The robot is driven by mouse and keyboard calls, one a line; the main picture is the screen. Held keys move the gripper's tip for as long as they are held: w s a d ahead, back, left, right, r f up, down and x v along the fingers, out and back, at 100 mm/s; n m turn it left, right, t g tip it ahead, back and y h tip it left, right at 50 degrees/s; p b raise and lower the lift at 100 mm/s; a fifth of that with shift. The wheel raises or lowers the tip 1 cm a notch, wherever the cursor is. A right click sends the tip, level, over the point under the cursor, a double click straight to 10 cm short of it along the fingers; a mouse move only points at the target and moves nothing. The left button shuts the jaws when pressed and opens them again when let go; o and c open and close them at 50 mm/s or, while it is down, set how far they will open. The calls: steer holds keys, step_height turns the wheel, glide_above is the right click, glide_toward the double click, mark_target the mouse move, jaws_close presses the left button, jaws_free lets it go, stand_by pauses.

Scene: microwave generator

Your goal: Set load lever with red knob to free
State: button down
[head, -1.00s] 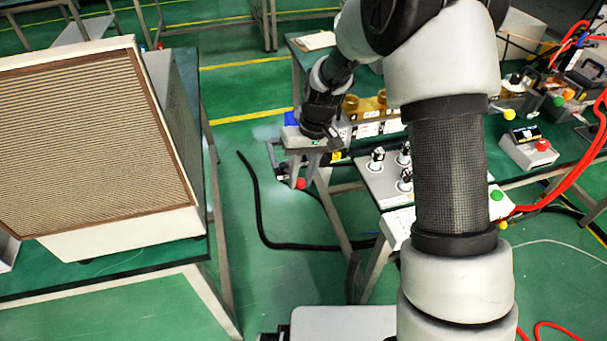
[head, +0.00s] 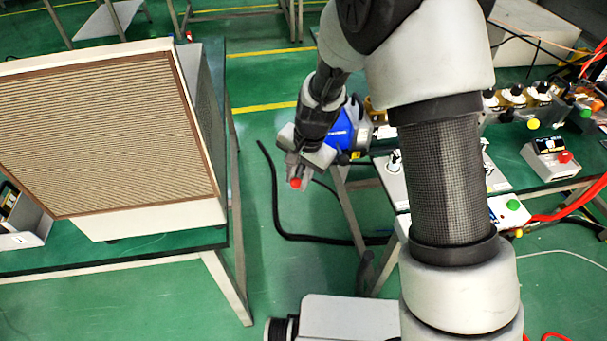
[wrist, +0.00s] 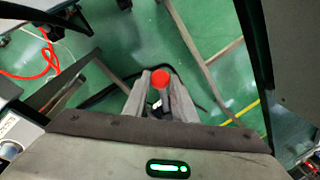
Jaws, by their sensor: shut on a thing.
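The red knob (head: 295,183) of the load lever shows at the fingertips of my gripper (head: 299,174) in the head view. In the wrist view the red knob (wrist: 160,79) sits between the two grey fingers of my gripper (wrist: 157,95), which are shut on it. The lever's shaft is mostly hidden behind the fingers. A blue device (head: 350,131) stands just right of my gripper in the head view.
A large box with a ribbed front (head: 110,135) stands on the left table. My arm crosses the right side and hides part of the right bench. A control box with a red button (head: 552,158) and red cables (head: 575,207) lie at the right.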

steer(key=shift+w+a+r+m, duration=0.1)
steer(key=shift+a+m, duration=0.2)
steer(key=shift+m, duration=0.2)
steer(key=c, duration=1.7)
jaws_free()
steer(key=shift+c, duration=0.2)
step_height(320, 180, up, 17)
steer(key=s+d+p, duration=0.2)
steer(key=p, duration=0.1)
steer(key=shift+d, duration=0.35)
